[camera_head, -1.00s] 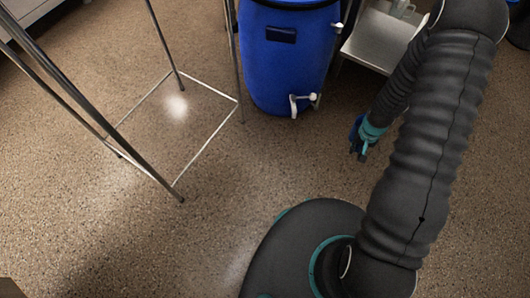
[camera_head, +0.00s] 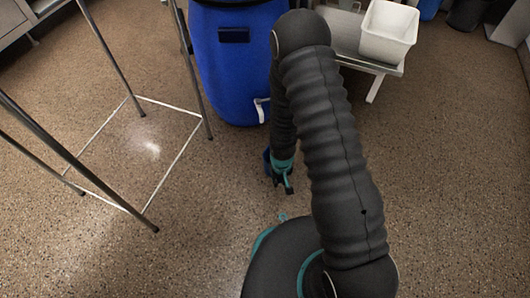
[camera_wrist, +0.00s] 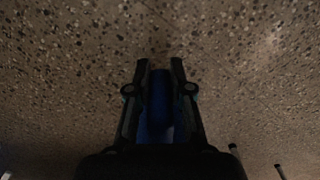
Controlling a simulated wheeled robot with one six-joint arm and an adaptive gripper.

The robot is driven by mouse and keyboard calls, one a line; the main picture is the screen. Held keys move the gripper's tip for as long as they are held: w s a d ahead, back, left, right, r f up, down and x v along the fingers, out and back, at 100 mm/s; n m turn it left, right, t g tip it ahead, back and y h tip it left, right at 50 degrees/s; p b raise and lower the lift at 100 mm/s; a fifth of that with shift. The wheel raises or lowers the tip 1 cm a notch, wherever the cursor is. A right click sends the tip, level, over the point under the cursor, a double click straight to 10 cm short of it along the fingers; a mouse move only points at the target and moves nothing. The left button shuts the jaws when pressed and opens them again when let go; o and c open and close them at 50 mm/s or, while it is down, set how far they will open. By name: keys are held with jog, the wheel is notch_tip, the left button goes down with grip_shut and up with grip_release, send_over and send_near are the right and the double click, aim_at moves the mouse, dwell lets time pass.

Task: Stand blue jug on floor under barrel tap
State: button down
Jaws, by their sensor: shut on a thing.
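A large blue barrel (camera_head: 233,60) stands at the top middle of the head view. Its white tap (camera_head: 261,108) shows low on its front, partly hidden by my arm. My gripper (camera_head: 287,186) is low in front of the barrel, to the right of and nearer than the tap. In the wrist view, my gripper (camera_wrist: 160,68) is shut on the blue jug (camera_wrist: 159,105), which sits between the two fingers. In the head view only a small part of the jug (camera_head: 267,160) shows beside my gripper. Whether it touches the floor is hard to tell.
A metal stand with thin legs (camera_head: 183,155) is at the left, near the barrel. A low metal bench (camera_head: 350,45) with a white basket (camera_head: 389,31) is at the upper right. Speckled floor (camera_head: 225,190) is clear in front of the barrel.

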aim_at(267, 154)
jog(key=w+a, duration=0.1)
jog(key=w, duration=0.3)
jog(key=w+a, duration=0.2)
jog(key=w, duration=0.3)
jog(key=w+a+b, duration=0.1)
jog(key=w, duration=0.4)
jog(key=shift+a, duration=0.4)
jog(key=shift+f+b, duration=0.35)
jog(key=shift+f, duration=1.35)
jog(key=shift+f, duration=0.1)
jog(key=shift+f, duration=0.1)
jog(key=c, duration=1.1)
grip_release()
jog(key=shift+o, duration=0.2)
